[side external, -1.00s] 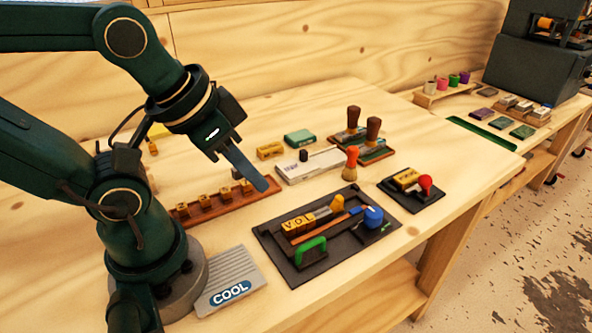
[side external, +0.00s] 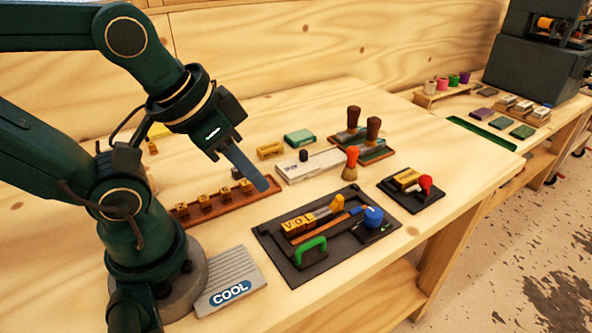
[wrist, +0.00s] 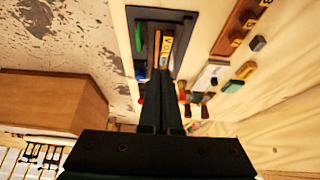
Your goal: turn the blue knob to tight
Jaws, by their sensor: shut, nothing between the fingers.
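The blue knob (side external: 373,216) sits at the right end of the black tray (side external: 285,268) on the bench. Its marking is too small to read in the side view. The tray also holds yellow letter blocks (side external: 298,224) reading VOL, a yellow-handled part (side external: 337,203), an orange-brown bar (side external: 322,229) and a green handle (side external: 311,250). My gripper (side external: 263,184) is shut and empty, in the air to the left of the knob and apart from it. In the wrist view my gripper (wrist: 162,128) covers part of the tray (wrist: 186,16).
A red-knobbed black plate (side external: 420,198) lies right of the tray. A brush with an orange handle (side external: 351,162) and wooden-handled stamps (side external: 373,130) stand behind. A wooden rack of blocks (side external: 222,204) lies left. A COOL pad (side external: 230,285) lies by my base. The front right bench corner is clear.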

